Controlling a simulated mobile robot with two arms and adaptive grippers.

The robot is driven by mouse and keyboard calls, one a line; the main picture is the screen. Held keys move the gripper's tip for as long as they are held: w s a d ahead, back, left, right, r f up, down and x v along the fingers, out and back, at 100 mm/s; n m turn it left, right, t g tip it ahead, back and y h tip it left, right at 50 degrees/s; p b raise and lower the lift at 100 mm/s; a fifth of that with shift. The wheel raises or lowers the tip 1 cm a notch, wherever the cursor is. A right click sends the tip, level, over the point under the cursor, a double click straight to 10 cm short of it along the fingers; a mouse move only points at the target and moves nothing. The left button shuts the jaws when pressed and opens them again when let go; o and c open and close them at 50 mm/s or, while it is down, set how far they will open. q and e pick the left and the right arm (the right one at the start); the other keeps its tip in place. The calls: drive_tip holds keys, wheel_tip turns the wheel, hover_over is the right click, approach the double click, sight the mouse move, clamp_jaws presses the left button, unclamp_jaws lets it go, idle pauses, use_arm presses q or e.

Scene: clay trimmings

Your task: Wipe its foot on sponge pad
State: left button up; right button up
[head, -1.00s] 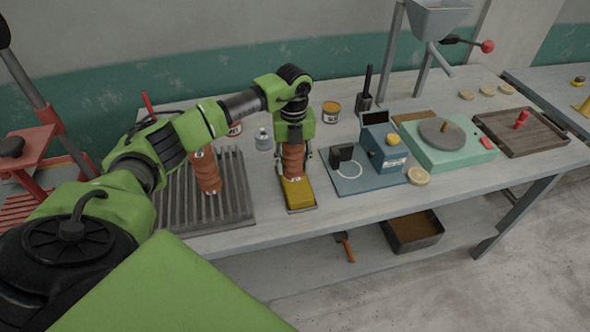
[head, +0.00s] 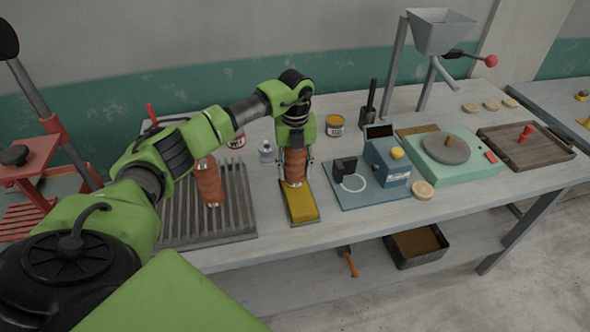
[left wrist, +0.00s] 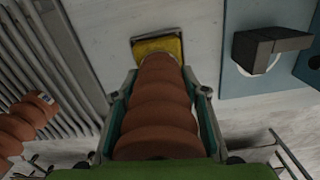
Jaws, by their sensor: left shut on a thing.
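My left gripper (head: 296,170) is shut on a brown, ribbed clay piece (head: 295,163), held upright. The piece also fills the middle of the left wrist view (left wrist: 157,110). Its foot is at the back end of the yellow sponge pad (head: 301,206), which lies in a shallow narrow tray; I cannot tell for sure whether they touch. In the left wrist view the far part of the pad (left wrist: 158,45) shows just beyond the foot. My right gripper is not in view.
A blue board (head: 358,196) with a blue device (head: 388,160) lies close to the right of the pad. Behind stand a small clear jar (head: 265,152) and a yellow-topped can (head: 335,126). A green turntable unit (head: 460,168) is farther right. Bare bench lies before the blue board.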

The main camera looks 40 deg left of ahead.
sight(295, 152)
use_arm(q)
drive_tip(key=shift+r+p, duration=2.05)
drive_tip(key=shift+r, duration=1.2)
